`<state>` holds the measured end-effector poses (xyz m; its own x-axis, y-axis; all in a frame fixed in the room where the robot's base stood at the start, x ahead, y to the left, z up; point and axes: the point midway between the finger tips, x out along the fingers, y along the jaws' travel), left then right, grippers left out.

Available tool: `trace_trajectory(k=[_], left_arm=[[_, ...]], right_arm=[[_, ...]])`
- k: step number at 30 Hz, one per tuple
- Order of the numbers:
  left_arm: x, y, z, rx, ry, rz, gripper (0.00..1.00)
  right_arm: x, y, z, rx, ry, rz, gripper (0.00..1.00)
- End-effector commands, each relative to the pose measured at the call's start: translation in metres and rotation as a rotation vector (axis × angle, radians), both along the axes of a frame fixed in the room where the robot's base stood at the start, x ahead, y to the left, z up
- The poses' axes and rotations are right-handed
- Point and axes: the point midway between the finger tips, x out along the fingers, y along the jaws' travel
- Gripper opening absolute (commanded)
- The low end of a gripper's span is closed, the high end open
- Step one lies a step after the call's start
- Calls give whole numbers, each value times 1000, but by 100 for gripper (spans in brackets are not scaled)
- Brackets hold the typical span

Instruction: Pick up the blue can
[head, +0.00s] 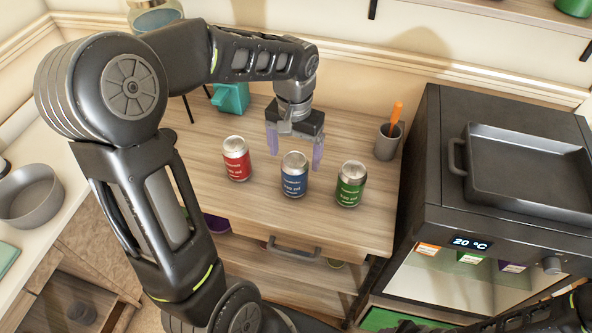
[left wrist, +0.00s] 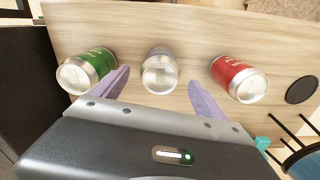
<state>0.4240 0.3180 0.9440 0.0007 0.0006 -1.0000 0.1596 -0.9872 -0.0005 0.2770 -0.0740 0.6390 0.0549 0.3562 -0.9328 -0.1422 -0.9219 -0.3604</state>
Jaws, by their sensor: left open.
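The blue can (head: 294,175) stands upright on the wooden cabinet top, between the red can (head: 237,158) on its left and the green can (head: 351,184) on its right. My left gripper (head: 295,152) is open and empty, pointing down just behind and above the blue can. In the left wrist view the blue can (left wrist: 159,72) lies ahead, between the lines of the two purple fingers of the left gripper (left wrist: 158,92); its silver top shows most. The green can (left wrist: 88,70) and the red can (left wrist: 238,78) are outside the fingers. My right gripper is not in view.
A grey cup (head: 387,146) with an orange-handled tool stands at the back right of the cabinet top (head: 320,235). A black oven (head: 440,200) with a tray stands to the right. A teal object (head: 232,98) is at the back left.

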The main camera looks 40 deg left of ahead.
Motion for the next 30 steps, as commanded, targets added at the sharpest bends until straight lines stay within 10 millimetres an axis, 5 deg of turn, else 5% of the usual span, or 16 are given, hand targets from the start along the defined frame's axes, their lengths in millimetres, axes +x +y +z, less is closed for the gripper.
trace_trajectory(k=[23,30], left_arm=[[-1,0,-31,0,3,0,84],[-3,0,-64,-2,5,0,84]], right_arm=[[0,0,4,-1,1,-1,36],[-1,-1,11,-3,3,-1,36]])
